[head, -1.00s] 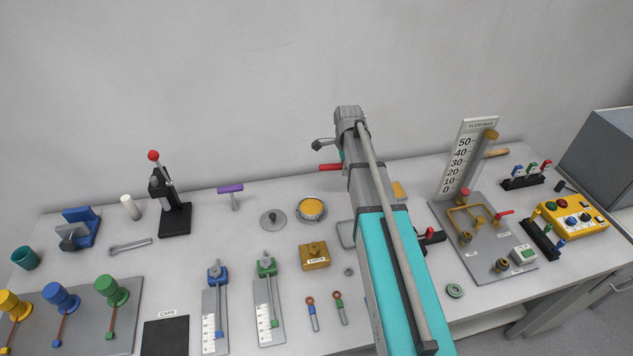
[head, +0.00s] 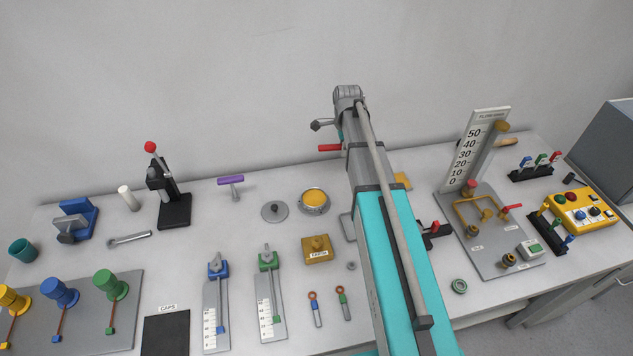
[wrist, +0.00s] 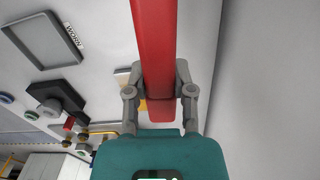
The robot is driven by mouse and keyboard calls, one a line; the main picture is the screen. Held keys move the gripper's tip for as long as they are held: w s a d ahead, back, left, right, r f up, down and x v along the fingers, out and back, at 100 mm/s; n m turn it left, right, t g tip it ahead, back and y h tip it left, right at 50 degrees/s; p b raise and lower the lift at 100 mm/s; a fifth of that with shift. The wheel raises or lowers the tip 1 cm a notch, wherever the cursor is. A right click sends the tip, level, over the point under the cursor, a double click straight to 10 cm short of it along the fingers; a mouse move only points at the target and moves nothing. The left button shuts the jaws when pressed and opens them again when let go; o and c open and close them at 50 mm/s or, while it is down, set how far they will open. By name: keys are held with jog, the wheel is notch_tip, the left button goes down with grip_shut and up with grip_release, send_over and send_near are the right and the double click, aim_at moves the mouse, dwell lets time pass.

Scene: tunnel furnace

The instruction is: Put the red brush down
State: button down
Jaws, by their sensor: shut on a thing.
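The red brush (wrist: 155,45) is in the wrist view, where my gripper (wrist: 160,85) is shut on its red handle with a grey finger on each side. The handle runs up out of the top of that view, and its bristles are not seen. In the head view a short piece of the red brush (head: 329,148) sticks out to the left of my arm, near the back wall. My arm hides the gripper's fingers there. A grey rectangular tray (wrist: 45,40) beside a label reading WORN lies on the bench below in the wrist view.
A purple-handled tool (head: 231,182), a grey lid (head: 274,211) and a pot with yellow contents (head: 314,200) lie left of my arm. A flow stand (head: 478,150) and a yellow control box (head: 580,212) stand to the right. The wall (head: 220,80) is close behind.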

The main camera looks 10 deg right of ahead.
jog(key=s+a+r+p, duration=0.1)
jog(key=s+a, duration=0.2)
jog(key=s, duration=0.3)
jog(key=s+a+r+n+p, duration=0.1)
jog(key=s+a, duration=0.2)
jog(key=s, duration=0.4)
jog(key=shift+s+a+r+p, duration=0.15)
jog(key=shift+a+r+p, duration=0.15)
jog(key=shift+r+p, duration=0.1)
jog(key=b, duration=0.9)
send_over(308, 183)
jog(key=f, duration=0.9)
jog(key=shift+s+d, duration=0.2)
jog(key=shift+s, duration=0.15)
jog(key=shift+w+a+f+b, duration=0.15)
jog(key=shift+w+f+b, duration=0.3)
jog(key=shift+f+b, duration=0.35)
jog(key=shift+s+f+b, duration=0.1)
jog(key=shift+f+b, duration=1.15)
